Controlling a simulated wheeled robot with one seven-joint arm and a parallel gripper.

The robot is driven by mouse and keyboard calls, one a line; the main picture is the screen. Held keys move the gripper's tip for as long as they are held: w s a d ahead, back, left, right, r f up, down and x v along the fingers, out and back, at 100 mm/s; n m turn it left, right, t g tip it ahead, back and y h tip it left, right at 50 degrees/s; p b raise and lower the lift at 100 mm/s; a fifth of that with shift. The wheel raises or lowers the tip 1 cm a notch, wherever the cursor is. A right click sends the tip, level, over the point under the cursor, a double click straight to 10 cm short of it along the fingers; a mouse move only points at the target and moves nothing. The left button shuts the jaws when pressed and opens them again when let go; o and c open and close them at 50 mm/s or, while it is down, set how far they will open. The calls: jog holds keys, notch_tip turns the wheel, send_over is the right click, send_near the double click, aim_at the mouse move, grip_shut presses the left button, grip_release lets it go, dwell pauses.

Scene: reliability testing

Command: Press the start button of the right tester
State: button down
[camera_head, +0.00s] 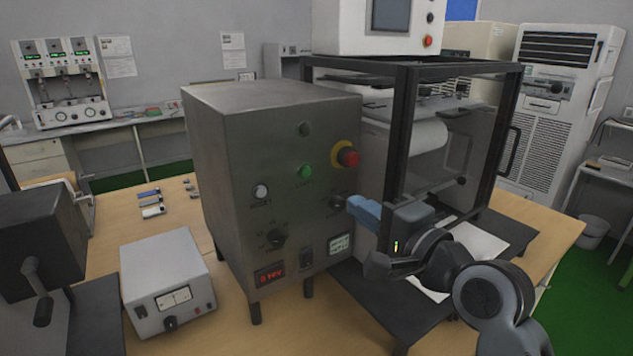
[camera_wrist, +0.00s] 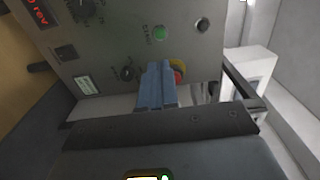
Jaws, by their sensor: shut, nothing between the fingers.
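A grey metal tester box (camera_head: 230,150) stands on the table with its control panel facing me. Its green button (camera_head: 305,171), with a small label below, also shows in the wrist view (camera_wrist: 160,33). A red mushroom button on a yellow ring (camera_head: 348,156) sits up and right of it; in the wrist view (camera_wrist: 178,75) my fingers partly cover it. My gripper (camera_head: 355,205) has blue fingers, shut and empty, in front of the panel's lower right edge by a black knob (camera_head: 336,203). In the wrist view the fingertips (camera_wrist: 158,66) lie below the green button, apparently apart from it.
A black-framed machine (camera_head: 402,150) stands close to the right of the box, beside my arm. The panel also has a white button (camera_head: 260,191), a selector knob (camera_head: 276,238) and a red display (camera_head: 269,273). A small white meter box (camera_head: 165,280) stands at left.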

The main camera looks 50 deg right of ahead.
aim_at(306, 171)
jog(key=b+x, duration=0.5)
jog(key=x, duration=0.7)
jog(key=shift+b, duration=0.35)
jog(key=shift+w+d, duration=0.15)
jog(key=shift+w, duration=0.45)
jog(key=shift+w+d+r+p, duration=0.15)
jog(key=shift+w+d+p, duration=0.05)
jog(key=shift+w+p, duration=0.5)
